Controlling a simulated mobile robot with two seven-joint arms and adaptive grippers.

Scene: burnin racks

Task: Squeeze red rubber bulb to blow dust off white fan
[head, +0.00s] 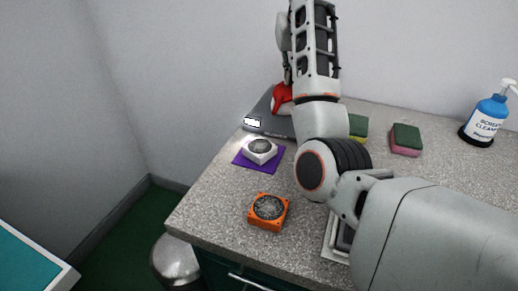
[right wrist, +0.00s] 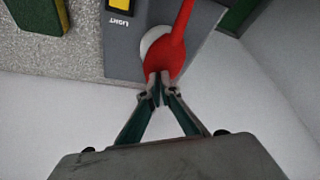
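The red rubber bulb (head: 281,95) is at the back left of the bench, over a dark grey stand; part of it is hidden by my right arm. In the right wrist view the bulb (right wrist: 168,52) has a narrow neck running to the top edge. The fingertips of my right gripper (right wrist: 158,82) are close together on the bulb's near end, with red between them. The white fan (head: 260,148) sits on a purple mat (head: 241,159) in front of the stand, apart from the bulb. Dust on the fan is too small to tell. My left gripper is out of view.
An orange fan (head: 268,208) lies nearer the front edge. Two sponges, one green and yellow (head: 358,126) and one green and pink (head: 406,139), and a blue screen cleaner bottle (head: 487,117) stand at the right. The grey stand (right wrist: 122,50) carries a "LIGHT" label. My right arm covers the bench's middle.

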